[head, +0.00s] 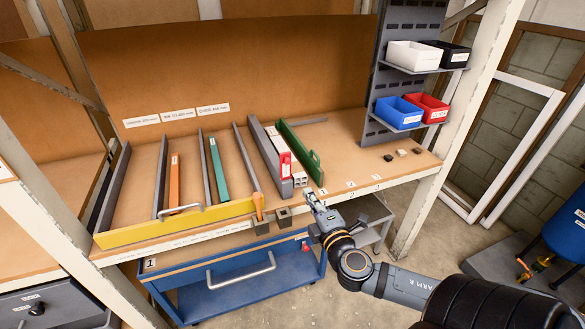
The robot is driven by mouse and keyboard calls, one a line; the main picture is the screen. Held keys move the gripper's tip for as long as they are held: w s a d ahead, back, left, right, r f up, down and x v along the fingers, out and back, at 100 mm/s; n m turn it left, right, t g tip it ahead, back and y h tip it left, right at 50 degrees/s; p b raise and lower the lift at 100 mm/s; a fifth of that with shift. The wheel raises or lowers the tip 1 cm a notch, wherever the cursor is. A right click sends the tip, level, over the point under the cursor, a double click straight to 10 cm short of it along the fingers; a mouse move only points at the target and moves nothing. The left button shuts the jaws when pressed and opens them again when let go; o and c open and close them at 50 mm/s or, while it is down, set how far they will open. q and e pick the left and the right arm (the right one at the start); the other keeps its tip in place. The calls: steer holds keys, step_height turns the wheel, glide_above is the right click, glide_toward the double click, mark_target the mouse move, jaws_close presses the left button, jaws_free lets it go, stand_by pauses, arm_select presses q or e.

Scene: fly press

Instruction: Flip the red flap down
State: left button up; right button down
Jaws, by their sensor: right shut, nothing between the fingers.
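The red flap (285,163) stands upright at the front end of a grey channel on the wooden bench. It carries a small white label. A green rail (302,150) lies just to its right, with white pieces between them. My right gripper (309,193) is shut and empty, in front of the bench edge, below and to the right of the red flap and apart from it. My left gripper is not in view.
A yellow-fronted tray (175,222) with orange and teal bars lies to the left. Grey blocks (283,217) sit at the bench's front edge. A blue cart (233,293) stands below. Bins (399,112) hang at the back right.

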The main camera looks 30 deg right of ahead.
glide_toward(289, 162)
steer(key=x, duration=0.6)
steer(key=shift+a+p, duration=0.1)
steer(key=shift+p, duration=0.3)
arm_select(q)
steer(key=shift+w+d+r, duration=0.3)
arm_select(e)
steer(key=shift+w, duration=0.45)
